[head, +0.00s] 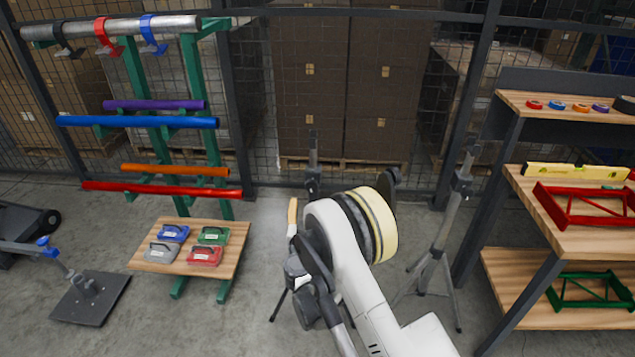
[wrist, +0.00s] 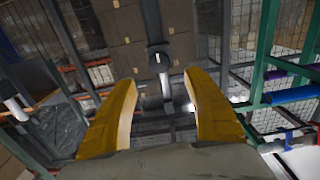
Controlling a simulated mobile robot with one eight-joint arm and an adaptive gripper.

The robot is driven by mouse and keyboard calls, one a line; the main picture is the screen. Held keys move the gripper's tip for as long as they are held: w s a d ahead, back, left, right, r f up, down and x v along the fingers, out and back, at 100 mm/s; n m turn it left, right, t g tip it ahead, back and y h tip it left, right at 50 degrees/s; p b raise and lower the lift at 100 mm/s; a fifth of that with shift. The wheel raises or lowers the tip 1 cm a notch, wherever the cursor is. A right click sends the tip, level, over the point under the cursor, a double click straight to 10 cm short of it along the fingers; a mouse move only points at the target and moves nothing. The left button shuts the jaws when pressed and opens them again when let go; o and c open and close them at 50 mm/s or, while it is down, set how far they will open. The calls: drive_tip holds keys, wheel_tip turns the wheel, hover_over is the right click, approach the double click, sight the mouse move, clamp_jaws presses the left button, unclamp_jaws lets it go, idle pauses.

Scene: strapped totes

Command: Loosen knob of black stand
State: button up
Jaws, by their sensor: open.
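The black stand (head: 313,150) stands upright by the mesh fence in the head view, its lower part largely hidden behind my arm. In the wrist view a dark upright post (wrist: 152,22) carries a dark collar with a round knob (wrist: 158,61) on its front. A lighter tube (wrist: 166,87) runs below the collar. My gripper (wrist: 160,95) is open, with its two yellow fingers on either side of the view below the knob. The fingers look empty and apart from the knob. In the head view only one tan finger (head: 292,213) shows clearly.
A grey tripod stand (head: 440,235) is just right of my arm. A wooden shelf unit (head: 575,235) stands at the right. A green rack (head: 160,100) with colored tubes and a low wooden table (head: 143,260) are at the left. A mesh fence and stacked boxes (head: 345,75) lie behind.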

sight(311, 187)
drive_tip(key=w+b, duration=0.2)
drive_tip(key=w, duration=0.7)
drive_tip(key=shift+d+f+b, duration=0.1)
drive_tip(key=shift+d+b, duration=0.05)
drive_tip(key=shift+b, duration=0.25)
drive_tip(key=shift+w, duration=0.55)
drive_tip(key=c, duration=1.2)
